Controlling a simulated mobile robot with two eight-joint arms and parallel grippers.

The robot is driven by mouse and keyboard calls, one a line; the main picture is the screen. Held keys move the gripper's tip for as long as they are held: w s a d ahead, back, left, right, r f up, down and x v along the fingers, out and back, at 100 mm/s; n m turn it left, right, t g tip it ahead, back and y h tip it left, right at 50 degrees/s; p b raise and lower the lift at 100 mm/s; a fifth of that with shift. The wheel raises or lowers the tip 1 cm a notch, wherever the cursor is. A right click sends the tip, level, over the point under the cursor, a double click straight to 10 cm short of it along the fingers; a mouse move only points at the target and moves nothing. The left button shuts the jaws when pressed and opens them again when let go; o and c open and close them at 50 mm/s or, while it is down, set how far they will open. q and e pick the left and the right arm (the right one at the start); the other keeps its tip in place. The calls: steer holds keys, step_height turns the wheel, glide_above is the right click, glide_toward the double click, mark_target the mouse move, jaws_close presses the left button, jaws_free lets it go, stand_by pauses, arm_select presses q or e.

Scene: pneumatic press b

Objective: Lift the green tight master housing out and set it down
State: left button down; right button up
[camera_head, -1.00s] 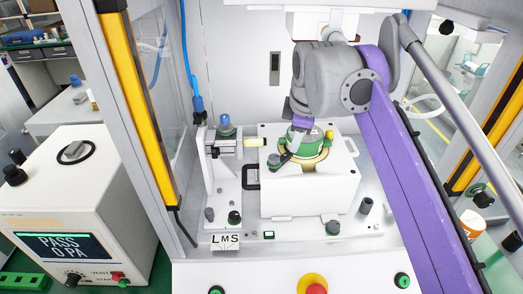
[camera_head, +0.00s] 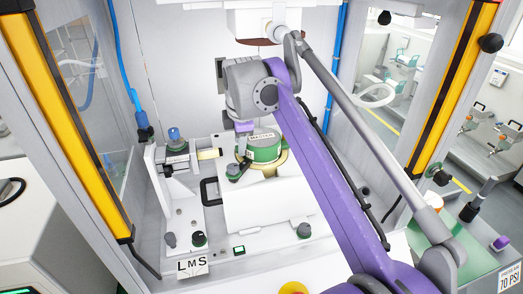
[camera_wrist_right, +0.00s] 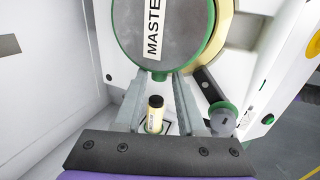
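The green master housing (camera_head: 265,151), a round green-edged part with a grey top and a MASTER label, sits at the cream ring on the white press block; I cannot tell whether it is fully seated. It also shows at the top of the right wrist view (camera_wrist_right: 160,55). My right gripper (camera_head: 243,128) is just left of and above the housing in the head view. In the wrist view its two fingers (camera_wrist_right: 161,76) are apart, with their tips at the housing's near rim beside a small green tab. Contact is unclear. My left gripper is out of view.
A dark lever with a green-ringed knob (camera_wrist_right: 222,118) lies close to the right finger. A cream-tipped rod (camera_head: 208,154) points toward the housing from the left. The press head (camera_head: 262,24) hangs above. Yellow-edged posts (camera_head: 75,115) flank the cell. The white block (camera_head: 265,205) is clear in front.

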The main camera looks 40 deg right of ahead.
steer(key=shift+x, duration=1.1)
steer(key=shift+s+a, duration=0.1)
jaws_close()
stand_by(0.5)
